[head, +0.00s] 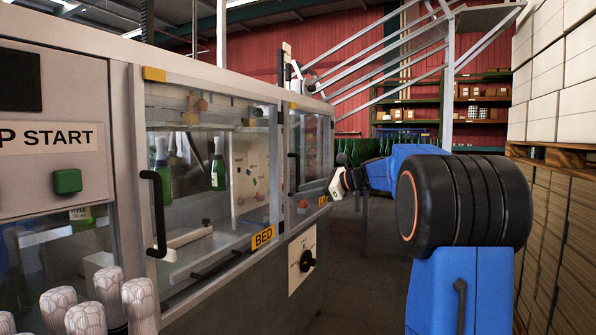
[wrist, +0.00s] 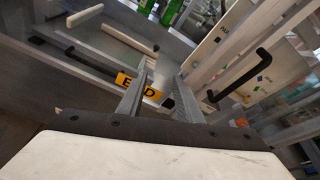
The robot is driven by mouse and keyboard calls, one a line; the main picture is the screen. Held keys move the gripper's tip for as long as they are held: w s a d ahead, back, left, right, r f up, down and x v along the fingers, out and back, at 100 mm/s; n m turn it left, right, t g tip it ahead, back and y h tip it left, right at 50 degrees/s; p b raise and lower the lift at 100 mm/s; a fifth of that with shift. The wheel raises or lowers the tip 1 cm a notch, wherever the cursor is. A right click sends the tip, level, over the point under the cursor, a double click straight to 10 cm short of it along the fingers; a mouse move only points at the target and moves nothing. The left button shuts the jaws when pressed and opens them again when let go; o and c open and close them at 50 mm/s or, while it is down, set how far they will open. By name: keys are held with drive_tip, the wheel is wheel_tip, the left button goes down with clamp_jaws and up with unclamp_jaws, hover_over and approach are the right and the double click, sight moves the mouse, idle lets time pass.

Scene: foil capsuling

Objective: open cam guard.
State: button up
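The machine has two clear guard doors in the head view. The near guard (head: 190,215) has a black upright handle (head: 158,213) and a yellow BED label (head: 263,237). The far guard (head: 312,150) has a black handle (head: 292,173) and a small yellow label (head: 323,200), too small to read. Both guards look shut. No label reading cam is legible. My gripper (head: 338,187) is in front of the far guard's right end, apart from its handle. In the wrist view my gripper (wrist: 162,82) has its fingers apart and empty. A black handle (wrist: 240,76) lies right of them.
A green START button (head: 68,181) and a black knob (head: 307,261) are on the machine front. Foil-topped bottles (head: 86,318) stand at the lower left. Stacked cartons (head: 560,235) and a pallet line the right side. The floor between is clear.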

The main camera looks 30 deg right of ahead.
sight(298, 169)
drive_tip(key=w+d+r+m+t, duration=0.2)
drive_tip(key=w+d+m, duration=0.1)
drive_tip(key=d, duration=0.5)
drive_tip(key=w+d+r+m+t, duration=0.2)
drive_tip(key=w+d+r+m, duration=0.1)
drive_tip(key=d, duration=0.5)
drive_tip(key=x, duration=1.7)
drive_tip(key=shift+w+d+f, duration=0.15)
drive_tip(key=shift+w, duration=0.2)
clamp_jaws()
